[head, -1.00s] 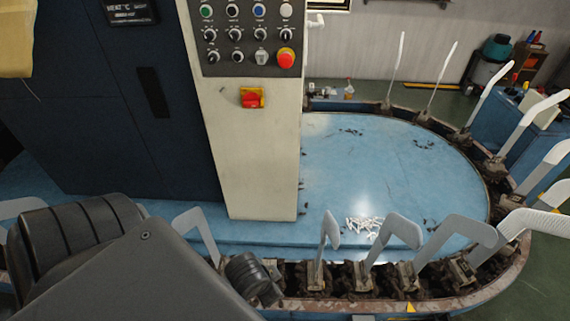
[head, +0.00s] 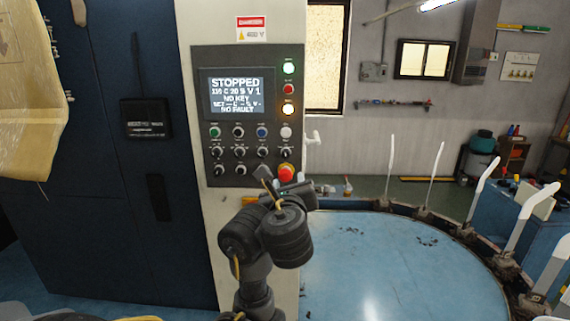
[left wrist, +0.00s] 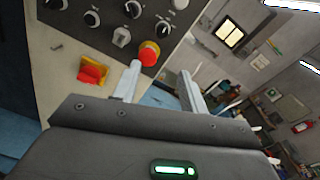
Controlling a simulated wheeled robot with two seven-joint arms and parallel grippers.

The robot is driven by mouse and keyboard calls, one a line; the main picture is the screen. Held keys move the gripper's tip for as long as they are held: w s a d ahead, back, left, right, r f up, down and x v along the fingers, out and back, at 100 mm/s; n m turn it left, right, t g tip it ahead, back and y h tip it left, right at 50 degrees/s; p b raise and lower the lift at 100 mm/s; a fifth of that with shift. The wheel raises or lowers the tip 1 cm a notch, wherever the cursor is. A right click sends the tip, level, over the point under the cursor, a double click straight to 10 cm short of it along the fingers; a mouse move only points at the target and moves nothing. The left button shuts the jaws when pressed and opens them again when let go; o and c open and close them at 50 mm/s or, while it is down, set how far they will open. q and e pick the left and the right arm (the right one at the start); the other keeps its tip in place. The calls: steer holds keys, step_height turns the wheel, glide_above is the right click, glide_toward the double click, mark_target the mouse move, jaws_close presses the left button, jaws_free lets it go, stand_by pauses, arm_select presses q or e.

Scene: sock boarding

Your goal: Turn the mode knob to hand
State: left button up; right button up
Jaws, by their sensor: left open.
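The control panel (head: 248,120) stands on a cream column, with two rows of black rotary knobs (head: 240,152) under a row of coloured buttons. Their labels are too small to read, so I cannot tell which is the mode knob. The knobs (left wrist: 92,18) also show at the top of the left wrist view, with a pale one (left wrist: 122,37) beside the red emergency stop (left wrist: 148,53). My left gripper (head: 290,190) is just below the emergency stop (head: 286,174) in the head view. Its two fingers (left wrist: 160,85) are apart with nothing between them. My right gripper is out of view.
The screen (head: 237,92) reads STOPPED, NO KEY and NO FAULT. A red switch on a yellow plate (left wrist: 91,73) sits below the panel. The blue table (head: 400,265) with upright pale sock forms (head: 435,175) curves away at the right. A white hook (head: 312,138) juts from the column's side.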

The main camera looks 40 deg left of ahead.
mark_target(285, 156)
arm_select(q)
steer(key=shift+y, duration=0.4)
steer(key=x, duration=0.3)
steer(key=r+x, duration=0.1)
steer(key=x, duration=0.2)
steer(key=b+x, duration=0.1)
steer(key=x, duration=0.2)
steer(key=shift+a+r, duration=0.2)
steer(key=shift+a, duration=0.3)
steer(key=shift+w+a+b, duration=0.25)
steer(key=shift+w+b, duration=0.05)
steer(key=shift+w, duration=0.2)
steer(key=shift+w+a+r, duration=0.1)
